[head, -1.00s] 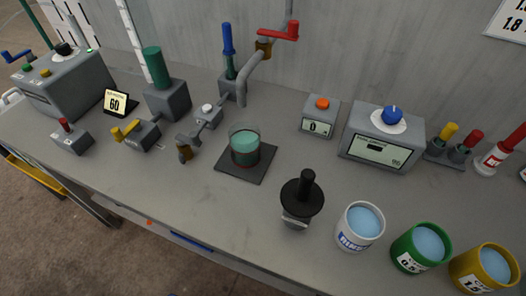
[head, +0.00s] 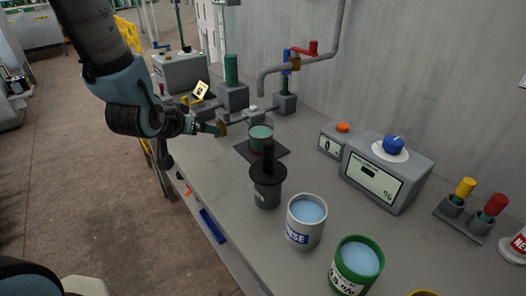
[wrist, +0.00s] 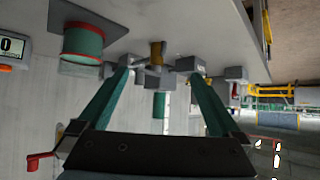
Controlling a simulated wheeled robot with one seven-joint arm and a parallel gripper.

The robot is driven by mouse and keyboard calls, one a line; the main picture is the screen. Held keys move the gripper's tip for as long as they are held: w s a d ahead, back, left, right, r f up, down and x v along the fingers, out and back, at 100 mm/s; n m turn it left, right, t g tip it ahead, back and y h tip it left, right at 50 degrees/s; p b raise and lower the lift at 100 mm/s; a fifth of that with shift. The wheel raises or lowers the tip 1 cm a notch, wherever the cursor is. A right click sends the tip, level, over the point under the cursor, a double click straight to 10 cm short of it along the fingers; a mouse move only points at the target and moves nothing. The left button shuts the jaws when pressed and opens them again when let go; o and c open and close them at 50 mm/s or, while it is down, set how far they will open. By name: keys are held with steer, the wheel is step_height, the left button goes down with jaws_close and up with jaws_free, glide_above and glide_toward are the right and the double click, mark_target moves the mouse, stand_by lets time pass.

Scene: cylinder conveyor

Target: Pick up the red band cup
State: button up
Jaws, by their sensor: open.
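A clear cup with green liquid (head: 260,133) stands on a dark square pad (head: 246,152) on the bench. The black-handled object partly hides it in the head view. In the wrist view, which looks upside down, the cup (wrist: 83,42) is at the upper left, with a red band near its base. My gripper (head: 212,128) is over the bench's front edge, left of the cup and apart from it. It is open and empty in the wrist view (wrist: 160,72). The cup is outside its fingers, and a brown valve end (wrist: 157,52) shows between and beyond the fingertips.
A black-handled object (head: 267,190) stands close in front of the cup. A white cup (head: 305,232) and a green cup (head: 343,282) stand nearer. A grey box with a blue knob (head: 372,180) is to the right. Pipes and valve blocks (head: 235,97) stand behind.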

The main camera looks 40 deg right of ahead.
mark_target(253, 130)
steer(key=s+d+m+h, duration=0.1)
steer(key=s+d, duration=0.1)
steer(key=d, duration=0.1)
steer(key=s+d+m+g+h+b, duration=0.1)
steer(key=s+d, duration=0.2)
steer(key=s+d+m+h, duration=0.1)
steer(key=s+d+h, duration=0.1)
steer(key=s+d, duration=0.1)
steer(key=shift+s+d+f+g, duration=0.15)
steer(key=shift+s+f+g, duration=0.15)
steer(key=shift+f, duration=0.1)
steer(key=x, duration=0.4)
steer(key=shift+d, duration=0.4)
steer(key=shift+f+p+x, duration=0.15)
steer(key=shift+p+x, duration=0.65)
steer(key=shift+x, duration=0.7)
steer(key=shift+f+p+x, duration=0.15)
steer(key=shift+p+x, duration=0.6)
steer(key=shift+x, duration=0.8)
steer(key=shift+w+a, duration=0.1)
steer(key=shift+a, duration=0.15)
jaws_close()
